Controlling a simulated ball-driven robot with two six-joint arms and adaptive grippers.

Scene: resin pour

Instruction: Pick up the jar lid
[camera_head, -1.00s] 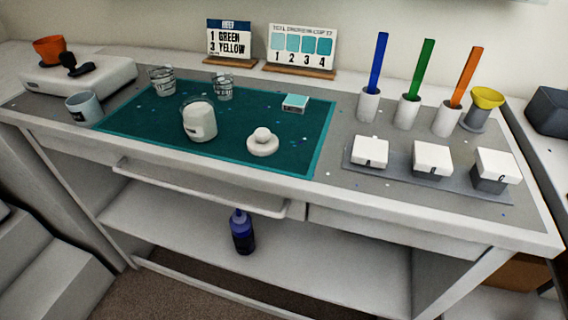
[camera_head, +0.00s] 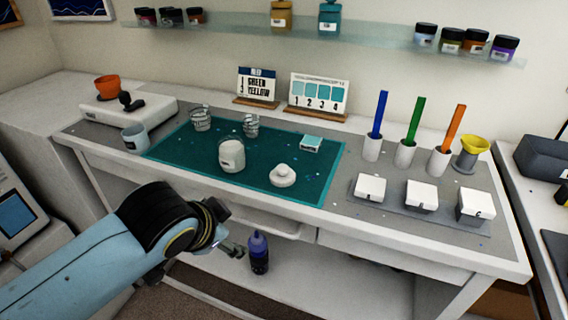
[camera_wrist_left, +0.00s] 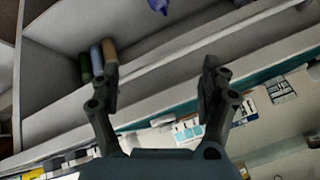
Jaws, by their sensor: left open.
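A white round lid with a knob on top (camera_head: 283,177) lies on the teal mat (camera_head: 310,186), near its front edge. A glass jar with pale contents (camera_head: 231,155) stands to its left on the mat, apart from it. My left gripper (camera_head: 236,249) is in front of the bench, lower than the worktop and to the left of the lid. In the left wrist view my left gripper (camera_wrist_left: 160,82) has its two fingers spread with nothing between them. My right gripper is not in view.
Two measuring cups (camera_head: 201,120) and a small teal-topped box (camera_head: 311,144) are on the mat. White-lidded boxes (camera_head: 421,195) stand to the right. A drawer front (camera_head: 262,222) and a blue bottle (camera_head: 259,252) on the lower shelf are near my left gripper.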

